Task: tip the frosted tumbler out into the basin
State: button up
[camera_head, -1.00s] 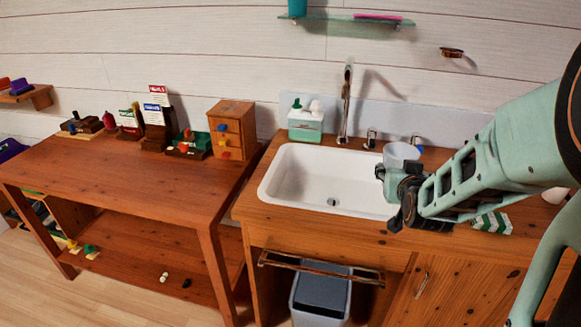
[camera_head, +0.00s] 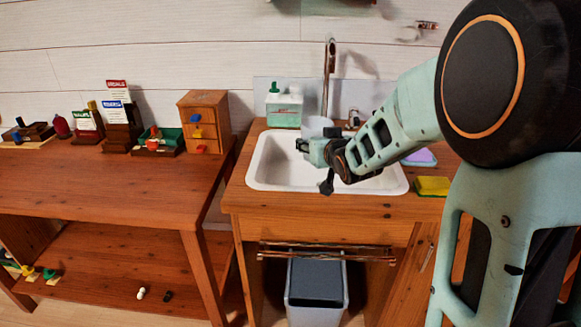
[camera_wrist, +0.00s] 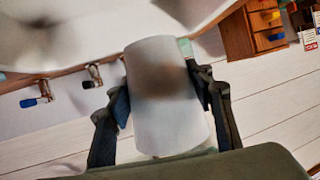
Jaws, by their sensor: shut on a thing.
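The frosted tumbler (camera_head: 315,126) is pale and translucent. In the head view it shows above the back part of the white basin (camera_head: 262,170), in front of the tap, partly hidden by my gripper (camera_head: 318,145). In the wrist view the tumbler (camera_wrist: 165,95) fills the middle, with a dark finger of my gripper (camera_wrist: 165,82) against each side. My gripper is shut on it. A brownish dark patch shows through its wall; I cannot tell what it is. The tumbler's exact tilt is unclear in the head view. The basin floor looks empty where it shows.
A tall tap (camera_head: 328,75) rises behind the basin, with handles (camera_head: 353,118) beside it. A soap dispenser (camera_head: 284,108) stands at the back left. A yellow-green sponge (camera_head: 432,186) and a purple item (camera_head: 420,157) lie right. A grey bin (camera_head: 316,290) is below.

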jog(key=w+a+f+n+y+b, duration=0.1)
jog(key=w+a+f+b, duration=0.4)
jog(key=a+b, duration=0.1)
jog(key=shift+n+g+y+b, duration=0.3)
jog(key=shift+n+b, duration=0.1)
jog(key=shift+b, duration=0.05)
jog(key=shift+d+p, duration=0.1)
jog(key=shift+p, duration=1.15)
jog(key=p, duration=0.2)
jog(key=m+p, duration=0.1)
jog(key=p, duration=0.2)
jog(key=shift+w+d+f+g+y, duration=0.15)
jog(key=shift+d+f+g+y, duration=0.15)
jog(key=shift+y, duration=0.1)
jog(key=p, duration=0.2)
jog(key=f+m+p, duration=0.1)
jog(key=p, duration=0.1)
jog(key=d+f+m+y+p, duration=0.1)
jog(key=p, duration=0.1)
jog(key=shift+w+g, duration=0.25)
jog(key=shift+g, duration=0.05)
jog(key=shift+w+d+f+p, duration=0.1)
jog(key=shift+d+f+p, duration=0.1)
jog(key=shift+p, duration=0.7)
jog(key=p, duration=0.1)
jog(key=m+y+p, duration=0.1)
jog(key=p, duration=0.1)
jog(key=shift+w+d+r, duration=0.15)
jog(key=shift+d, duration=0.2)
